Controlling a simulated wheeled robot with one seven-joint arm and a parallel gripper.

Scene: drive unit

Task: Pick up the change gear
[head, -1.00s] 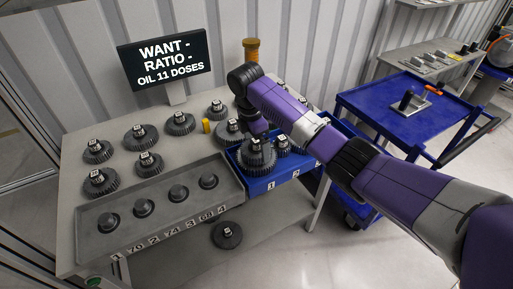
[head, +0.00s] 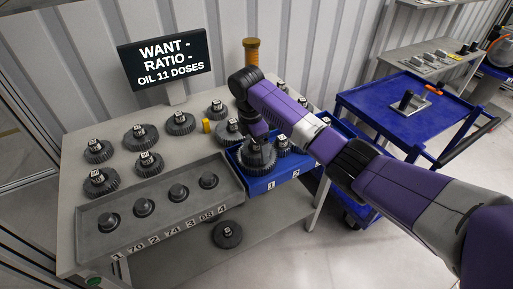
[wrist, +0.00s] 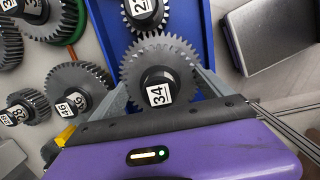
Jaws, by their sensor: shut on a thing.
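The change gear in my gripper is a dark grey toothed gear (wrist: 150,66) with a black hub and a white label reading 34. It sits over the near left part of the blue tray (head: 236,160) in the head view, where the gear (head: 258,158) is partly covered by my wrist. My gripper (wrist: 160,88) is shut on this gear, with a finger on each side of its hub. Whether the gear touches the tray floor cannot be told.
Another gear (wrist: 143,12) sits just beyond in the tray. Several labelled gears, such as this one (head: 140,137), stand on the grey table. A grey tray with knobs (head: 82,232) lies at the front. One gear (head: 227,235) lies on the lower shelf. A blue cart (head: 385,120) stands right.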

